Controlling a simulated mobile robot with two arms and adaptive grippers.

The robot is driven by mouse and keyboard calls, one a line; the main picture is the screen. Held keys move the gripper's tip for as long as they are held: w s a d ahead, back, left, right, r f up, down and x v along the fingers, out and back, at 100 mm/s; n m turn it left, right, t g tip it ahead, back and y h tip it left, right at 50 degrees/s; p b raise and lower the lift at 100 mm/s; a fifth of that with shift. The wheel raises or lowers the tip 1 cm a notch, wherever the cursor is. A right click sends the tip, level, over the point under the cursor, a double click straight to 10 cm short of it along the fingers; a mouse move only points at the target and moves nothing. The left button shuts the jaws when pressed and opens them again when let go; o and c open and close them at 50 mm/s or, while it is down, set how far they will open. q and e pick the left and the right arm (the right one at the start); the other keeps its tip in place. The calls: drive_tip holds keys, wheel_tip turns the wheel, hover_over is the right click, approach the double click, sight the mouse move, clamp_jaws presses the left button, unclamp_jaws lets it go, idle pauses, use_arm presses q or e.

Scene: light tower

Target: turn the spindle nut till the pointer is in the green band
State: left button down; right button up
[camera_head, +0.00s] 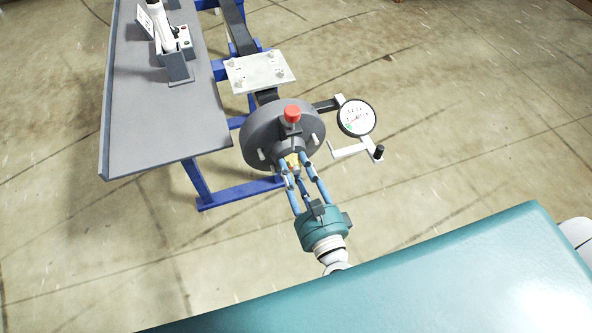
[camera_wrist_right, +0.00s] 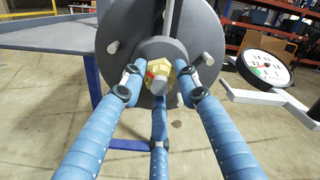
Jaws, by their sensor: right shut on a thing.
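The brass spindle nut (camera_wrist_right: 159,72) sits at the centre of the dark grey round hub (camera_head: 262,142). A small red mark shows on the nut's left side in the right wrist view. My right gripper (camera_head: 295,168) is shut on the nut, with its blue fingers around it; in the right wrist view the fingertips (camera_wrist_right: 160,80) surround it. The dial gauge (camera_head: 356,118) stands right of the hub and also shows in the right wrist view (camera_wrist_right: 265,67). Its white face has a green band at the lower left and a red pointer; I cannot tell exactly where the pointer rests. My left gripper is out of view.
A red knob (camera_head: 292,113) tops the hub. A white bracket (camera_head: 350,149) with a black knob (camera_head: 379,152) sits below the gauge. A grey bench (camera_head: 160,120) on a blue frame (camera_head: 235,195) stands at left. A teal surface (camera_head: 470,280) fills the lower right.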

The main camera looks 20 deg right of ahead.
drive_tip(key=shift+d+m, duration=0.1)
drive_tip(key=shift+m, duration=0.2)
drive_tip(key=shift+f, duration=0.1)
drive_tip(key=o, duration=1.2)
drive_tip(key=shift+c, duration=0.2)
drive_tip(key=s, duration=1.2)
drive_tip(key=shift+d, duration=0.2)
